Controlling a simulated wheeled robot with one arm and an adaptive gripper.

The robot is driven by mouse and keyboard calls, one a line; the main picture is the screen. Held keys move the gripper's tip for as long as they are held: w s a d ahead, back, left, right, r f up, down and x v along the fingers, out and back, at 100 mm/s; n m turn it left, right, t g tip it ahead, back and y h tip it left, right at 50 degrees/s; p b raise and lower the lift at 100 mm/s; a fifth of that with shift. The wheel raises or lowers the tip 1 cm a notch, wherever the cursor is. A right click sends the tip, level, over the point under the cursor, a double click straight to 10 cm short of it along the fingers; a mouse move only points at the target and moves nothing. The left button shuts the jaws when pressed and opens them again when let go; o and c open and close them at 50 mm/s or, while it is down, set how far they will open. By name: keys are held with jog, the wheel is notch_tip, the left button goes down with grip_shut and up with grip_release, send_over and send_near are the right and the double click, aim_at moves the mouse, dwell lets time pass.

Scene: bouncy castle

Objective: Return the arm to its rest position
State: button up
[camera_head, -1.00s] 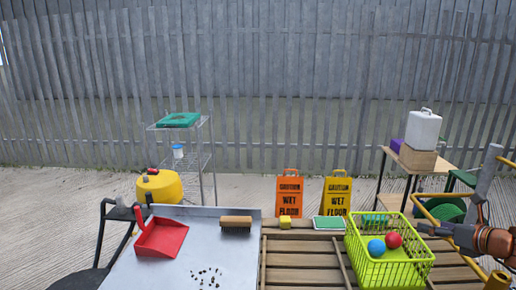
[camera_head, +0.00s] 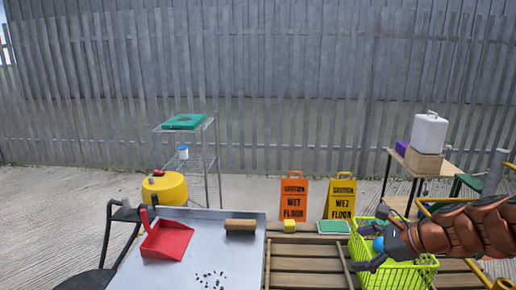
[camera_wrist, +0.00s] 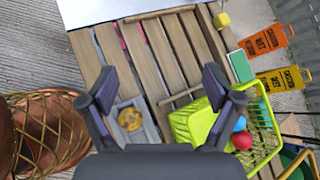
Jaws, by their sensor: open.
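My gripper (camera_head: 376,244) is open and empty at the right of the head view, in front of the lime-green basket (camera_head: 409,274) and covering part of it. In the wrist view the open fingers (camera_wrist: 166,92) spread above the slatted wooden table (camera_wrist: 158,52), with the basket (camera_wrist: 188,122) behind the right finger. A blue ball (camera_wrist: 240,123) and a red ball (camera_wrist: 242,140) lie in the basket. In the head view the blue ball (camera_head: 378,244) shows only in part and the red ball is hidden behind my arm.
A yellow block (camera_head: 290,226) and green sponge (camera_head: 334,227) lie on the wooden table's far edge. Two wet-floor signs (camera_head: 294,198) stand behind.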

jog(key=s+a+f+n+g+h+p, duration=0.1)
jog(key=s+a+n+g, duration=0.2)
jog(key=s+a+n, duration=0.4)
jog(key=s+a+f+n+g+h+p, duration=0.1)
jog(key=s+a+n+g+h, duration=0.3)
jog(key=s, duration=0.6)
jog(key=s+d+f+n+g+h+p, duration=0.1)
jog(key=s+d+n, duration=0.3)
jog(key=s+n, duration=0.6)
jog(key=s+h, duration=0.1)
jog(key=s, duration=0.3)
jog(key=shift+f+n+g+h, duration=0.2)
jog(key=shift+n+g+h, duration=0.1)
jog(key=shift+h, duration=0.1)
jog(key=shift+a, duration=0.1)
